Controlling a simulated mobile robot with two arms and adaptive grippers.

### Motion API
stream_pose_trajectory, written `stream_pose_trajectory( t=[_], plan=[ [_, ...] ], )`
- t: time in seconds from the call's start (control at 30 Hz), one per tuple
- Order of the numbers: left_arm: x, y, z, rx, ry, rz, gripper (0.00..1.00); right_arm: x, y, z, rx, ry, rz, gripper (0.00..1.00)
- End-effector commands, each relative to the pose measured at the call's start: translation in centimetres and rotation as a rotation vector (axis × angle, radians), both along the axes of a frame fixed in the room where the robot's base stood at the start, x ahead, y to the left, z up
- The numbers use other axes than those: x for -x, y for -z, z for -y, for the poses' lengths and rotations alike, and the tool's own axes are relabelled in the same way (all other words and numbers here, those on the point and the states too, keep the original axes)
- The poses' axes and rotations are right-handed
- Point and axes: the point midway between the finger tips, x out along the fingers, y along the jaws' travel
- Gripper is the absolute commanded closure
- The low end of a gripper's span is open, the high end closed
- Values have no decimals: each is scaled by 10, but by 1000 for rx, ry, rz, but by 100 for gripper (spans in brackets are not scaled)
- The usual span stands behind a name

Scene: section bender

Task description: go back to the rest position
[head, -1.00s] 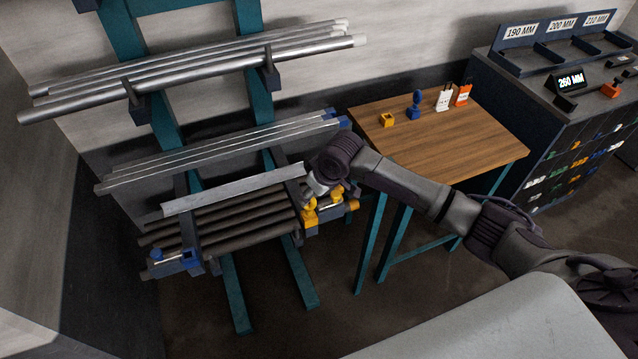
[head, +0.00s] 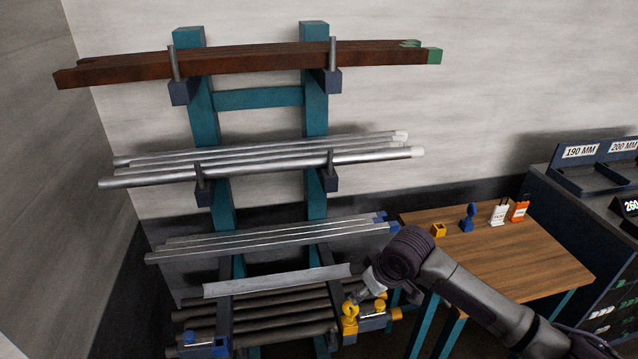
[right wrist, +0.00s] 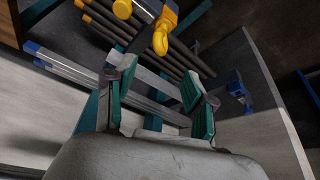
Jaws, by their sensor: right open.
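My right arm comes in from the right in the head view, and its gripper (head: 368,287) is beside the lower right end of the rack (head: 204,118). The gripper is close to a yellow clamp-like part (head: 350,314); touching or apart is hard to tell there. In the right wrist view my right gripper (right wrist: 157,88) shows two teal-padded fingers spread apart with nothing held between them. The yellow part (right wrist: 160,38) lies beyond the fingers in that view. My left gripper is not in view.
The rack holds rusty bars (head: 250,62), steel tubes (head: 270,167), grey profiles (head: 270,240) and dark bars (head: 280,330). A wooden table (head: 510,255) with small items stands right of it. A dark cabinet (head: 570,210) is at the far right. A wall is close on the left.

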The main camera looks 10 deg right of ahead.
Motion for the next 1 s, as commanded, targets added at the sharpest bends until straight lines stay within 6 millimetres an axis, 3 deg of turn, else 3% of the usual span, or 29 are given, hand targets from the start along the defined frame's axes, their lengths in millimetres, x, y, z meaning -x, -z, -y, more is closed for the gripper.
stream_pose_trajectory(
  t=[0.17, 0.3, 0.4, 0.6, 1.0],
  plan=[
    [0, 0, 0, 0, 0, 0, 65, 29, 19, -26, -23, -44, -7, 46],
    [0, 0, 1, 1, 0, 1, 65, 85, 41, -59, -68, -76, -2, 46],
    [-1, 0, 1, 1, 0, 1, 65, 127, 49, -68, -91, -53, 7, 46],
    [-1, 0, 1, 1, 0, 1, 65, 188, 54, -52, -80, 56, 1, 46],
    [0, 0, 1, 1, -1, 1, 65, 267, 55, -1, 17, 241, -53, 46]
  ],
)
